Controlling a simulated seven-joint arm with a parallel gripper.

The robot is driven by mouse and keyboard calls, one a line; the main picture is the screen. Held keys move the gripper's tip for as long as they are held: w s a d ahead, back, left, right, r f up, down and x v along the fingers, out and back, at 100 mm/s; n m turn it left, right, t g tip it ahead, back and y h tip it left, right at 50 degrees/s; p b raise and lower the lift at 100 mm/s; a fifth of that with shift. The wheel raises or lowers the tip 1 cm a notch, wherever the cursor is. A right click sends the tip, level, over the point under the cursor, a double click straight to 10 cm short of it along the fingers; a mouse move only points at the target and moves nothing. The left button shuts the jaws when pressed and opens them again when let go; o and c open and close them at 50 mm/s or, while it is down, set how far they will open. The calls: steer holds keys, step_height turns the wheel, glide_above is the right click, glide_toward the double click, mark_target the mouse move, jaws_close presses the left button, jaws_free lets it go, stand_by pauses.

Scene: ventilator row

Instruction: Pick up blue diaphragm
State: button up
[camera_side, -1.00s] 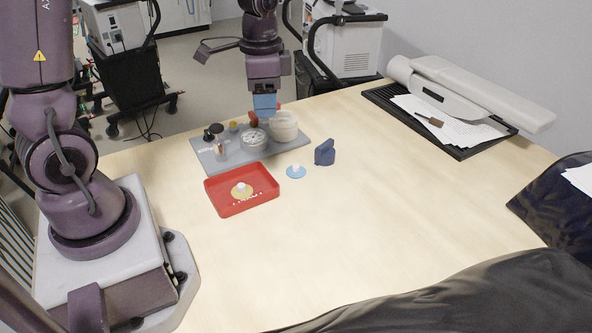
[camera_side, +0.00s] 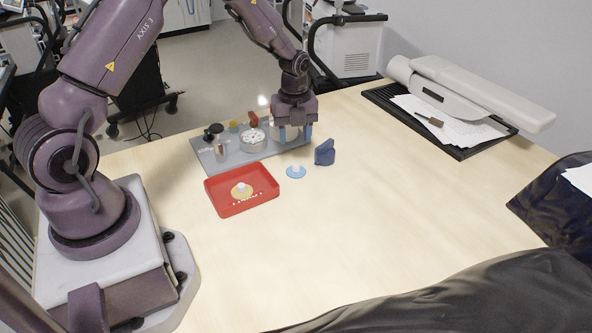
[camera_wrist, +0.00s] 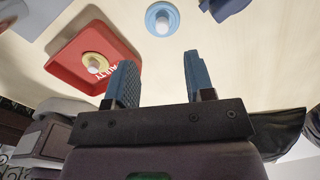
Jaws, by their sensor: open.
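The blue diaphragm (camera_side: 296,171) is a flat blue disc with a white knob in its middle, lying on the table to the right of the red tray. In the wrist view the blue diaphragm (camera_wrist: 162,18) shows at the top, beyond the fingertips and between their lines. My gripper (camera_side: 296,138) is open and empty, with blue fingers pointing down, above and behind the diaphragm. In the wrist view my gripper (camera_wrist: 158,72) has its fingers well apart with nothing between them.
A red tray (camera_side: 213,203) holds a yellow disc with a white knob (camera_side: 241,190). A dark blue block-like part (camera_side: 325,152) stands close right of the diaphragm. A grey plate (camera_side: 215,162) with a gauge (camera_side: 253,140) and fittings lies behind. The table (camera_side: 370,215) in front is clear.

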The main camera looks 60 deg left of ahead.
mark_target(296, 165)
step_height(296, 165, down, 9)
steer(key=shift+w+d+r, duration=0.1)
steer(key=shift+d, duration=0.05)
jaws_close()
stand_by(0.4)
